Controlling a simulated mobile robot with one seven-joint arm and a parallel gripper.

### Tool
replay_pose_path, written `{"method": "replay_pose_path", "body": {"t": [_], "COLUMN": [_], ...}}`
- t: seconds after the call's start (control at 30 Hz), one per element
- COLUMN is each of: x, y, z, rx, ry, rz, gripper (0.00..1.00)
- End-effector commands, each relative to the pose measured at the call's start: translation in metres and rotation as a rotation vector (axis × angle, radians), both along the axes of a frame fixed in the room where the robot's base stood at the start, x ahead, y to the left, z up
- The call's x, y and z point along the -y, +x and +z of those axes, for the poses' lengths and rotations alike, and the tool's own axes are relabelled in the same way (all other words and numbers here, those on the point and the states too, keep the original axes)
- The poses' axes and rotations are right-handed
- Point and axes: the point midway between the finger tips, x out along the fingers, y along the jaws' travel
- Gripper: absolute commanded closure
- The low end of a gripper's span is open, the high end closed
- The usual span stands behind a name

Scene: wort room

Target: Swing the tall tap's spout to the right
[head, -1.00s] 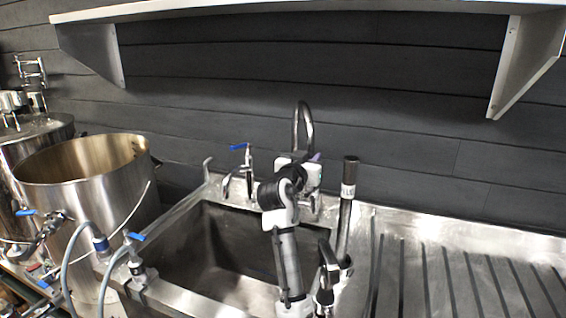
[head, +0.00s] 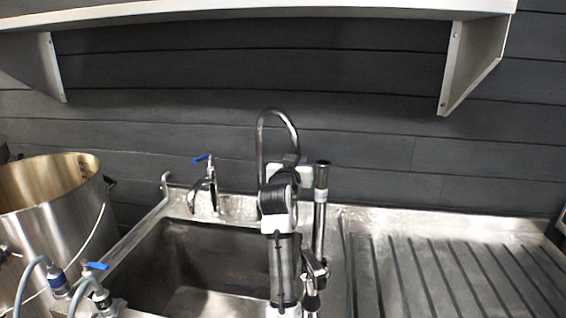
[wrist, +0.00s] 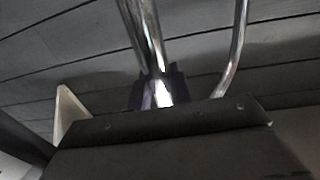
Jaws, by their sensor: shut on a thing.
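The tall tap's spout (head: 261,140) is a chrome gooseneck that arches up in front of the dark wall, behind the sink. My gripper (head: 291,160) is at the lower right end of the arch. In the wrist view my gripper (wrist: 156,95) is shut around a shiny chrome tube (wrist: 145,35), part of the spout. A thinner curved chrome tube (wrist: 239,45) shows to its right, apart from the fingers. My arm hides the tap's base and part of my gripper in the head view.
A small tap with a blue lever (head: 210,180) stands left of the gooseneck. A dark-topped upright pipe (head: 320,200) stands close on the right. The sink (head: 140,240) lies below, a ribbed drainboard (head: 450,270) right, a steel pot (head: 50,220) left. A shelf (head: 250,14) hangs above.

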Motion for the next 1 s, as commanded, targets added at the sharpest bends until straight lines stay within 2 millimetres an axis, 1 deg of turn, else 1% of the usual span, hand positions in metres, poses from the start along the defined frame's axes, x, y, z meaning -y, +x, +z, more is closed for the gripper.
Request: {"method": "replay_pose_path", "body": {"t": [0.03,0.1,0.47,0.5,0.63,0.67,0.9,1.0], "x": [0.0039,0.0056,0.0065,0.0065,0.0061,0.0060,0.0051,0.0040], "y": [0.0004,0.0005,0.0006,0.0006,0.0006,0.0006,0.0003,-0.0032], "z": [-0.0003,-0.0003,-0.0005,-0.0005,-0.0004,-0.0004,-0.0003,-0.0010], "rx": [-0.001,-0.001,-0.001,-0.001,-0.001,-0.001,0.000,0.000], "ry": [-0.001,-0.001,0.000,0.000,0.000,0.000,0.000,0.000], "rz": [-0.004,-0.004,-0.005,-0.005,-0.004,-0.004,-0.002,-0.002], "gripper": [1.00,1.00,1.00,0.78,0.61,0.59,0.59,0.59]}}
